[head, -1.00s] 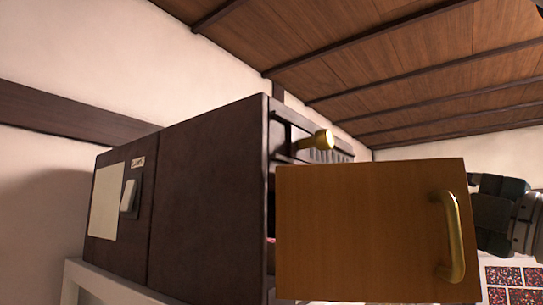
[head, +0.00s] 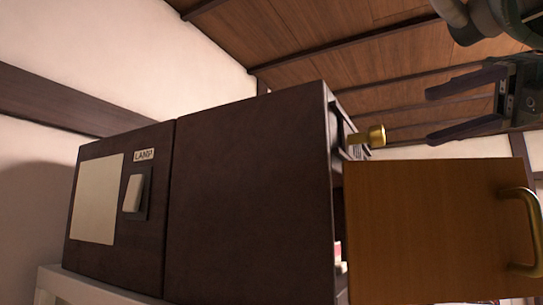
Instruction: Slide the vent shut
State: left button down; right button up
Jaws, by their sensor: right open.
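The vent (head: 355,152) is a slatted strip high on the narrow front of the dark cabinet, seen at a steep angle. A brass knob (head: 376,135) sticks out from its slot. How far the vent stands open cannot be told from here. My right gripper (head: 432,115) is at the upper right, open and empty. Its two dark fingers point left towards the knob, with a visible gap between them and it. My left gripper is not in view.
An orange-brown door (head: 430,230) with a brass handle (head: 522,232) stands open below the knob. The dark cabinet (head: 250,190) fills the middle. A LAMP label (head: 144,155) and white switch (head: 133,193) are on its left part. Space above the door is free.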

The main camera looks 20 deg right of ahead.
aim_at(378, 135)
jog(key=b+x, duration=0.3)
jog(key=x, duration=0.6)
jog(key=shift+a+f, duration=0.1)
jog(key=shift+a, duration=0.05)
jog(key=shift+c, duration=0.2)
jog(key=c, duration=0.6)
grip_shut()
